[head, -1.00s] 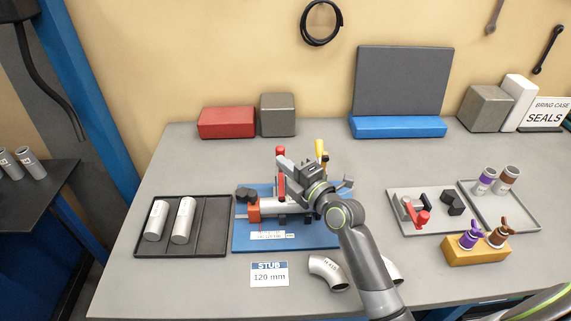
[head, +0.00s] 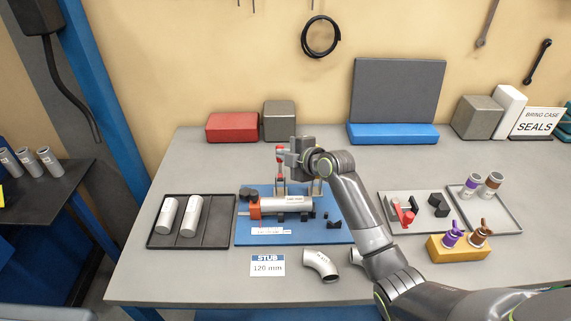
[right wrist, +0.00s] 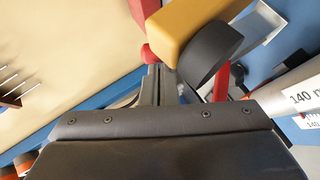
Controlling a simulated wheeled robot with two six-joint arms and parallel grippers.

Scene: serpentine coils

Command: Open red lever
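The red lever (head: 280,154) stands upright at the back of the blue fixture plate (head: 246,228), behind a silver pipe (head: 292,204) with a white label. My right gripper (head: 286,157) is right beside the red lever's upper part and partly covers it. Whether it touches or grips the lever I cannot tell. In the right wrist view, red parts (right wrist: 221,84) and a yellow handle (right wrist: 185,28) lie close to the gripper. The pipe there (right wrist: 300,92) reads 140. Most of the yellow lever is hidden in the head view. My left gripper is not in view.
A dark tray (head: 217,238) with two silver cylinders stands left of the fixture. A grey tray (head: 420,226) with a red-handled part and a yellow block (head: 458,250) with two valves are right. A silver elbow (head: 320,263) lies in front, beside the STUB card (head: 267,265).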

